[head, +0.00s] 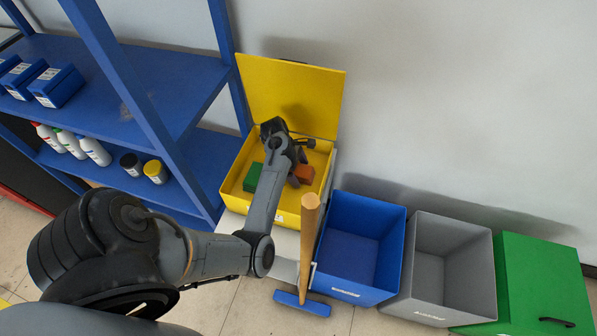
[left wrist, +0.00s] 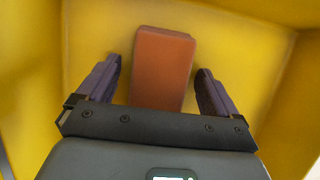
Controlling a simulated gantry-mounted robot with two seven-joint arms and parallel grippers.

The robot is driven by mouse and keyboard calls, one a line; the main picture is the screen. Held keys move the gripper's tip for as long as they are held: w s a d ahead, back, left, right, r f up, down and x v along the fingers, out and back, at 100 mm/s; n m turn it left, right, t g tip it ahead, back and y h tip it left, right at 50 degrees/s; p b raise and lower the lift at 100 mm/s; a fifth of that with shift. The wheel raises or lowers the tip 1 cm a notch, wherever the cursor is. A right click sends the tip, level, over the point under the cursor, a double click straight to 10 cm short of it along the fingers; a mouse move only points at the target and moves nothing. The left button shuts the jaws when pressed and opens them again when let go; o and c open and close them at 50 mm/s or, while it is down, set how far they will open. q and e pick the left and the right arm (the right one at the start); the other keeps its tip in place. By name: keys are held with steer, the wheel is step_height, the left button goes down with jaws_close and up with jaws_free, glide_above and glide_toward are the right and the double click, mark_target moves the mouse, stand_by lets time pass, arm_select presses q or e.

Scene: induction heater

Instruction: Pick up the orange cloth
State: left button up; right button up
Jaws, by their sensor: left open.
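The orange cloth (head: 305,174) is a folded block lying in the open yellow bin (head: 232,183). In the left wrist view the cloth (left wrist: 162,70) lies between the two fingers, with a gap to the finger on each side. My left gripper (left wrist: 158,85) is open, low inside the bin. In the head view my left gripper (head: 296,172) partly hides the cloth. A green block-shaped item (head: 253,177) lies in the same bin, left of my arm. My right gripper is not in view.
The bin's yellow lid (head: 290,90) stands open behind it. A blue bin (head: 350,290), a grey bin (head: 425,305) and a closed green bin (head: 540,270) stand to the right. A wooden-handled broom (head: 307,240) stands in front. A blue shelf (head: 165,95) is at left.

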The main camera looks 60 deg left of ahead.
arm_select(q)
steer(key=shift+f, duration=0.1)
stand_by(0.3)
steer(key=shift+c, duration=0.4)
steer(key=c, duration=1)
steer(key=shift+o, duration=0.2)
